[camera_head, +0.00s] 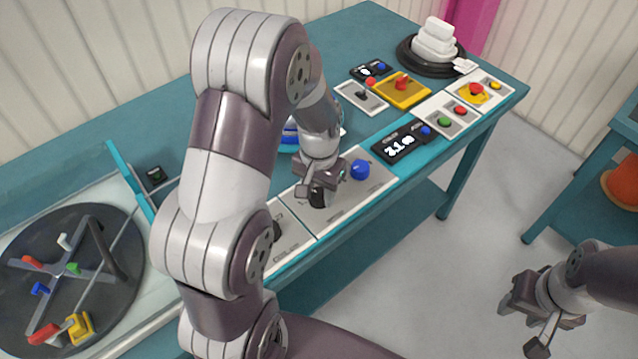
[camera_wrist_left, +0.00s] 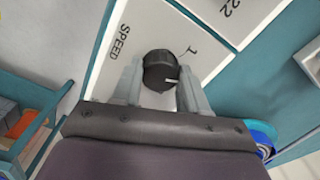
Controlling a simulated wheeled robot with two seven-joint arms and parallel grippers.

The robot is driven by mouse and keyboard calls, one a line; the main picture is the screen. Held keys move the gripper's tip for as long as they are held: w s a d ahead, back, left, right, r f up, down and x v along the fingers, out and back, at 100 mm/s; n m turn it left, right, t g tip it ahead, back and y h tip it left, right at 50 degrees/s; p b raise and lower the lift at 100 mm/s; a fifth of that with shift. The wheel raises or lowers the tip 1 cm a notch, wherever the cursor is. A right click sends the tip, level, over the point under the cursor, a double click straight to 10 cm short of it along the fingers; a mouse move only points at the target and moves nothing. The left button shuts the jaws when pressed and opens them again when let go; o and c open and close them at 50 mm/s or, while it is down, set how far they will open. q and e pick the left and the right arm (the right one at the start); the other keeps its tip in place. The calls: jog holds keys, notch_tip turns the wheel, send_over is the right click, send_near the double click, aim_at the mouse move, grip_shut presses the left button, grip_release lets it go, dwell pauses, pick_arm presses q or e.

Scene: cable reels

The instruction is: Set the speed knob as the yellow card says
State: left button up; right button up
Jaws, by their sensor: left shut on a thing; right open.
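The speed knob (camera_wrist_left: 158,72) is black and round, with a white mark that points right in the left wrist view. It sits on a white panel (camera_wrist_left: 130,20) printed SPEED, with a 1 to the knob's upper right. My left gripper (camera_wrist_left: 160,85) is shut on the knob, one finger on each side. In the head view my left gripper (camera_head: 318,185) is low over the front panel, and its arm hides part of the bench. My right gripper (camera_head: 540,312) is open and empty, off the bench at lower right. I cannot make out a yellow card.
A blue button (camera_head: 360,169) is right of the knob. A black display (camera_head: 402,144), a yellow box with a red lever (camera_head: 402,90) and button boxes (camera_head: 476,91) stand further right. A dark reel disc (camera_head: 70,270) is at left. A second table (camera_head: 585,185) is at right.

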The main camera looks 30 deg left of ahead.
aim_at(319, 193)
pick_arm(q)
jog(key=n+p, duration=0.2)
jog(key=n, duration=0.2)
jog(key=shift+r+p, duration=0.15)
jog(key=shift+p, duration=0.15)
jog(key=shift+n+p, duration=0.75)
jog(key=shift+n, duration=0.95)
jog(key=shift+w, duration=0.1)
jog(key=o, duration=1)
jog(key=shift+o, duration=0.2)
notch_tip(319, 193, up, 12)
jog(key=shift+r+p, duration=0.2)
jog(key=shift+p, duration=0.2)
